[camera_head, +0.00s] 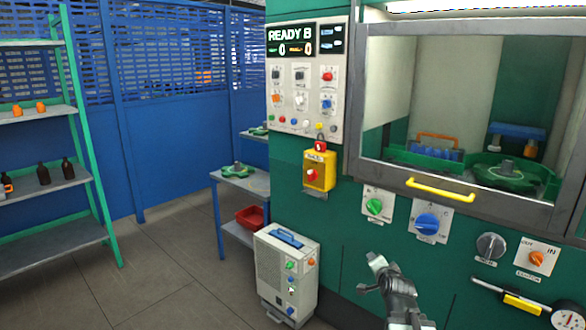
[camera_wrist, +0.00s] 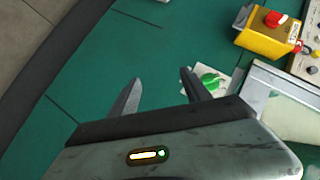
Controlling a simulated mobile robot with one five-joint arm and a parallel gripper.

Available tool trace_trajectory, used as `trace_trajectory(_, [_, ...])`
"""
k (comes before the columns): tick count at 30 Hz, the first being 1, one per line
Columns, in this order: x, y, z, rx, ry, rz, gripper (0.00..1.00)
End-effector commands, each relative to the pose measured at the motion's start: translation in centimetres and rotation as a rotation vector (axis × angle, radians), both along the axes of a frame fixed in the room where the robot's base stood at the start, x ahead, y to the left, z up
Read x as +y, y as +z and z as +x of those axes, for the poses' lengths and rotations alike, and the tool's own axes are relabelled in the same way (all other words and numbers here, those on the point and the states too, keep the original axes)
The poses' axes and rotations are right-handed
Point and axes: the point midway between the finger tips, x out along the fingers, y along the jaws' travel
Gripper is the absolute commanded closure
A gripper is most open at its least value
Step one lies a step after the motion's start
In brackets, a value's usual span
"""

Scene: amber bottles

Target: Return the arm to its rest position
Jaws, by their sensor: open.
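My gripper (camera_head: 371,274) is at the lower middle of the head view, in front of the green machine (camera_head: 350,235). In the wrist view my gripper (camera_wrist: 160,88) has its two fingers apart with nothing between them. The fingers point at the green machine front. A green knob (camera_wrist: 211,82) on a pale plate shows just beyond the right finger. The same green knob (camera_head: 375,206) is above my gripper in the head view. I cannot tell how far the fingers are from the panel.
A yellow box with a red knob (camera_head: 312,175) and a blue knob (camera_head: 427,224) are on the machine. A yellow handle (camera_head: 440,190) crosses the window frame. A pale cabinet (camera_head: 287,275) stands on the floor to the left. A shelf (camera_head: 50,182) holds amber bottles. Open floor (camera_head: 150,270) lies between.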

Motion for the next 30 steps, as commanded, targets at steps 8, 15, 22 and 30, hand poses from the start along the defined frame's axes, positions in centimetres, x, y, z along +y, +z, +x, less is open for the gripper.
trace_trajectory(8, [14.8,-10.1,-7.7,0.569,0.503,-0.31,0.44])
trace_trajectory(15, [13.8,-13.6,-17.8,0.994,0.843,-0.467,0.44])
trace_trajectory(22, [13.7,-8.2,-20.4,1.081,0.988,-0.506,0.44])
trace_trajectory(30, [13.7,0.1,-20.4,1.079,0.985,-0.505,0.44])
